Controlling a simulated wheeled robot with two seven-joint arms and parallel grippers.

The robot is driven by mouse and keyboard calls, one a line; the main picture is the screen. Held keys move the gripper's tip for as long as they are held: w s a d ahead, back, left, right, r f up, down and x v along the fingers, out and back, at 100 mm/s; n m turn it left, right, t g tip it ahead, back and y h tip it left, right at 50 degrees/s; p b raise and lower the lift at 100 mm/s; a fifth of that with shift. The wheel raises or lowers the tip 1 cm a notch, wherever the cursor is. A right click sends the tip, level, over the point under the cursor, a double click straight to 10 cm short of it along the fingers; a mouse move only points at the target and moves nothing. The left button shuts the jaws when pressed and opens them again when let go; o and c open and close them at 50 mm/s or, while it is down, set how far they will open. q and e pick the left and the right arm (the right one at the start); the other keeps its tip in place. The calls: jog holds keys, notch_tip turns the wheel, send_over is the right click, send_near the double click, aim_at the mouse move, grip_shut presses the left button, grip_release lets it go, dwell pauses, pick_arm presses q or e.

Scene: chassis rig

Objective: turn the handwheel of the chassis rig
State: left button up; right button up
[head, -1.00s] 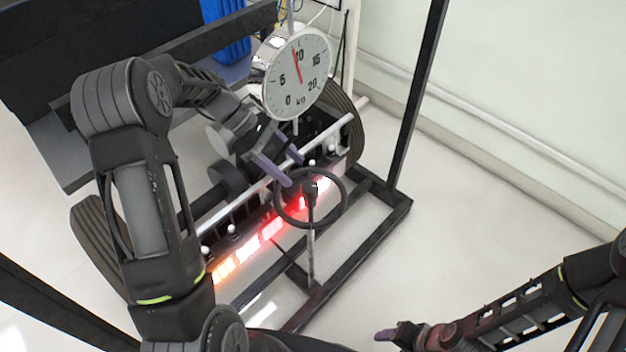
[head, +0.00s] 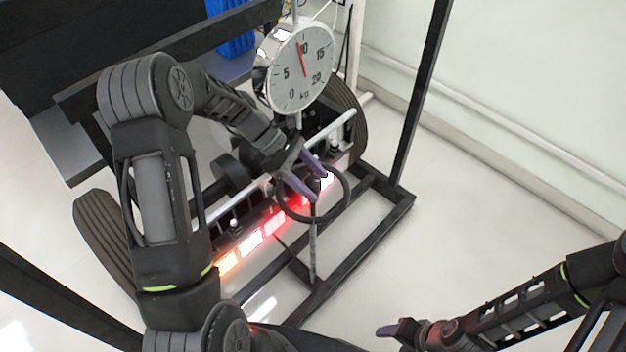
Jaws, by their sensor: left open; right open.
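The black handwheel (head: 346,203) sits on a thin upright post (head: 312,250) in front of the chassis rig's light bar. My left gripper (head: 318,186) is open, with its purple fingers over the upper left part of the wheel, near the hub. I cannot tell whether the fingers touch the wheel. Part of the rim is hidden behind the fingers. My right gripper (head: 388,331) is low at the bottom of the picture, well away from the wheel, and seems empty.
A round dial gauge (head: 301,66) hangs just above the wheel. The lit bar (head: 250,243) and a tyre (head: 105,240) lie to the left. A black frame post (head: 420,95) stands at the right. The floor at right is clear.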

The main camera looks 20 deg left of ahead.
pick_arm(q)
grip_shut()
dwell(0.6)
dwell(0.8)
